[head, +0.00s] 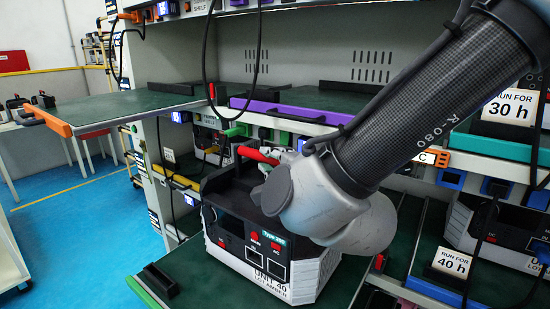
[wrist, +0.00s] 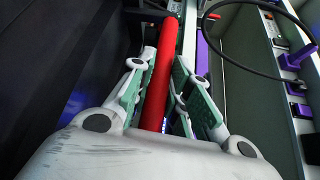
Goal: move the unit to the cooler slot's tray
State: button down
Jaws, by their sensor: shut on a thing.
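The unit (head: 235,238), a black and white box labelled UNIT 40 with a red top handle (head: 258,156), is upright over a pulled-out dark green tray with a green front handle (head: 145,291). I cannot tell whether its base touches that tray. My gripper (head: 268,168) is shut on the red handle, partly hidden behind my wrist; in the wrist view the handle (wrist: 163,75) runs between both finger pads. Another pulled-out tray, with an orange handle (head: 47,119), is empty at the upper left. I cannot tell which slot is the cooler one.
A purple-edged tray (head: 285,112) lies pushed in on the shelf behind. Other units stand lower right, by signs RUN FOR 40 h (head: 452,263) and RUN FOR 30 h (head: 510,106). Black cables (head: 205,50) hang near the unit. Blue floor (head: 80,230) is clear at left.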

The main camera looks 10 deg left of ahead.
jog(key=shift+r, duration=0.1)
jog(key=c, duration=1.3)
grip_release()
jog(key=shift+c, duration=0.2)
jog(key=shift+s, duration=0.1)
jog(key=v, duration=1.2)
